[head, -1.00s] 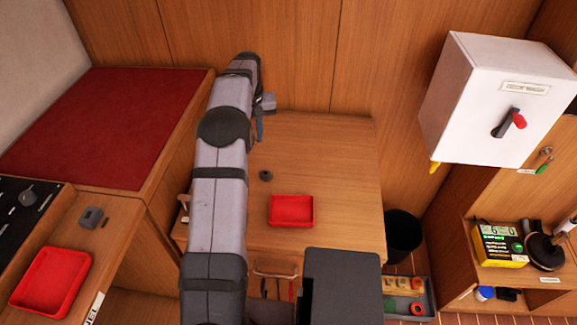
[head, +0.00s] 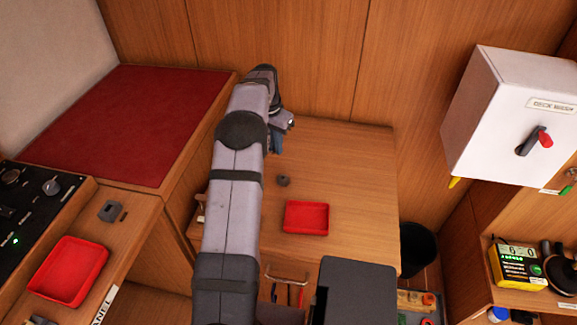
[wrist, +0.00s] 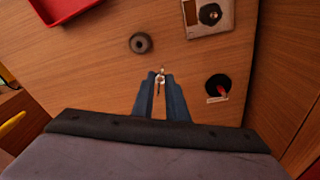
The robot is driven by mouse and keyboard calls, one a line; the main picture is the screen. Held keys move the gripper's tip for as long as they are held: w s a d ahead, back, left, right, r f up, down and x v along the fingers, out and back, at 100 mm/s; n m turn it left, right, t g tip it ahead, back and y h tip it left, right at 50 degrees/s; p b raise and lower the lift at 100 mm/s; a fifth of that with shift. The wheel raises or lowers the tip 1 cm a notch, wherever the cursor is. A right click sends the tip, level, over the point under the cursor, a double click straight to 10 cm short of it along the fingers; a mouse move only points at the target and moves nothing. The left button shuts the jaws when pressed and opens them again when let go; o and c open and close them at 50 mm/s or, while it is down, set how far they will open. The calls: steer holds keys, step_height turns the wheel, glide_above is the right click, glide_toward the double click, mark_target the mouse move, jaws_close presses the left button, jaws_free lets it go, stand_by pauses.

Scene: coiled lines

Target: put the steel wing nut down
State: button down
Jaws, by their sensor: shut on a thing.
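My gripper (wrist: 160,100) is shut on the steel wing nut (wrist: 161,73), a small pale metal piece at the fingertips in the wrist view. It is over the wooden tabletop (wrist: 95,65); I cannot tell how high. In the head view my gripper (head: 277,144) is above the back left part of the wooden table (head: 350,170), and the wing nut cannot be made out there.
A dark round ring-like piece (head: 283,181) and a red tray (head: 306,218) stand on the table. The wrist view also shows a metal plate with a black knob (wrist: 209,15) and a black round piece with a red part (wrist: 217,87). The table's right side is clear.

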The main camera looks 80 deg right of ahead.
mark_target(277, 169)
steer(key=shift+f+p, duration=0.5)
steer(key=shift+f, duration=3.55)
steer(key=shift+f, duration=0.1)
steer(key=c, duration=1.7)
jaws_free()
steer(key=shift+c, duration=0.2)
steer(key=r, duration=0.4)
steer(key=a+r+b, duration=0.1)
steer(key=r, duration=0.7)
steer(key=shift+w+a+b, duration=0.2)
steer(key=shift+w+b, duration=0.1)
steer(key=shift+r, duration=0.1)
